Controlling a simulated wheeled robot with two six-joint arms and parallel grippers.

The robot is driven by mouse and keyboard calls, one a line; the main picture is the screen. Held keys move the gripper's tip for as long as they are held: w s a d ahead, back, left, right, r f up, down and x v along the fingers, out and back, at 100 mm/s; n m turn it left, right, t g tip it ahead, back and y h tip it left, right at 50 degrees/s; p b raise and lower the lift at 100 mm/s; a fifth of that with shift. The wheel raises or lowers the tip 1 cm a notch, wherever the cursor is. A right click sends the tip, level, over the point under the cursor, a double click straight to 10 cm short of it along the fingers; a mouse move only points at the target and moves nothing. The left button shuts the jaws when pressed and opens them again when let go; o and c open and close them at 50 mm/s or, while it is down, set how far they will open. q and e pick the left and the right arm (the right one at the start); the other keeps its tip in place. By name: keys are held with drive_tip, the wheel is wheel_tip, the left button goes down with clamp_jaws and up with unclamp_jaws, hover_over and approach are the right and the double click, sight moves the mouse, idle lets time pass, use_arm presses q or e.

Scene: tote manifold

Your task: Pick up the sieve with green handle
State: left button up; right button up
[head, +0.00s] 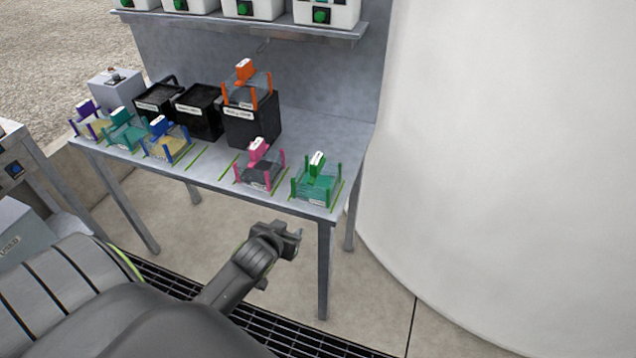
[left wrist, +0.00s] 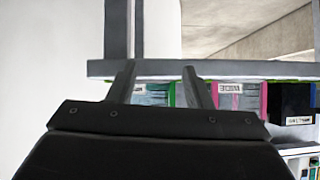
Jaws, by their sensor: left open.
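The sieve with the green handle (head: 317,185) stands upright at the front right corner of the grey table. It has green corner posts and a green, white-topped handle block. In the left wrist view, a green-edged grey sieve (left wrist: 152,94) shows partly between and behind the fingers. My left gripper (head: 294,238) is open and empty, in front of the table's front edge and apart from the sieve. Its two fingers also show in the left wrist view (left wrist: 158,82). My right gripper is in neither view.
A pink sieve (head: 259,167) stands just left of the green one. Blue (head: 166,143), teal (head: 122,133) and purple (head: 88,122) sieves stand farther left. An orange sieve (head: 247,90) sits on a black box (head: 252,130). A large white curved surface (head: 500,150) borders the table's right.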

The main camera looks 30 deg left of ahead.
use_arm(q)
wheel_tip(320, 180, up, 9)
drive_tip(key=t, duration=0.3)
approach(317, 162)
drive_tip(key=x, duration=0.3)
drive_tip(key=f+x, duration=0.1)
drive_tip(key=x, duration=0.2)
drive_tip(key=shift+a+f, duration=0.15)
drive_tip(key=shift+a, duration=0.1)
drive_tip(key=shift+n, duration=0.3)
drive_tip(key=shift+p+x, duration=0.65)
drive_tip(key=shift+x, duration=1.95)
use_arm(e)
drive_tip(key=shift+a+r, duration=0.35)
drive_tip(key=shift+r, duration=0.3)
use_arm(q)
drive_tip(key=shift+c, duration=0.3)
clamp_jaws()
